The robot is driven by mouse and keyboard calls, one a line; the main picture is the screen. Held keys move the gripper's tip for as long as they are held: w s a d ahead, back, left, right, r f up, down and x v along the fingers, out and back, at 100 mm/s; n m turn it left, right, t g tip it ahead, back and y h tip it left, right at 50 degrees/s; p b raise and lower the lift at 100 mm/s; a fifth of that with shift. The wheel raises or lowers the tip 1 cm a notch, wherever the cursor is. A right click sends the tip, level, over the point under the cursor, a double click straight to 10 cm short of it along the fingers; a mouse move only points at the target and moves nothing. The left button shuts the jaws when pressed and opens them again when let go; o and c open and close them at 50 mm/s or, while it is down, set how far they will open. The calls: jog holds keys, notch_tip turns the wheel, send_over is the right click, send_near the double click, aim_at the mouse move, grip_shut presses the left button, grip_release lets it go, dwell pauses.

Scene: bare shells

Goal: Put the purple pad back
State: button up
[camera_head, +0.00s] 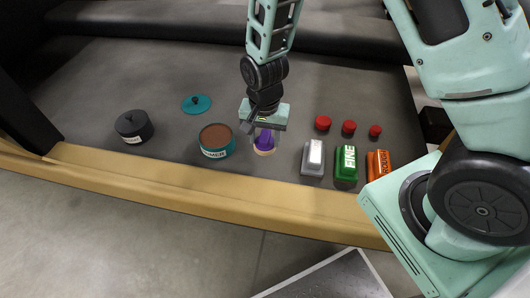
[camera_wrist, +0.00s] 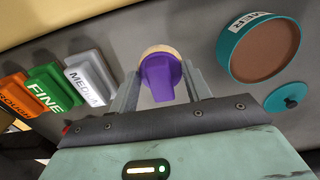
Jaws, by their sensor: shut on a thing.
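The purple pad (camera_head: 264,137) is a purple grip with a round tan face under it. It also shows in the wrist view (camera_wrist: 159,78). My gripper (camera_head: 262,128) is shut on the purple grip, with one finger on each side in the wrist view (camera_wrist: 162,88). The tan face is low over the grey surface, and I cannot tell whether it touches. The teal tin (camera_head: 216,147), open and filled with brown, stands just left of the pad. Its teal lid (camera_head: 196,103) lies apart behind it.
A dark lidded pot (camera_head: 134,126) stands at left. To the right are a grey medium block (camera_head: 312,160), a green fine block (camera_head: 346,165) and an orange rough block (camera_head: 378,164). Red round pieces (camera_head: 348,127) lie behind them. A tan front edge (camera_head: 200,195) borders the surface.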

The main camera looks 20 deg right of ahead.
aim_at(265, 150)
jog(key=shift+f+b, duration=0.4)
jog(key=shift+f, duration=2.3)
jog(key=shift+f, duration=0.15)
jog(key=o, duration=0.9)
jog(key=shift+o, duration=0.2)
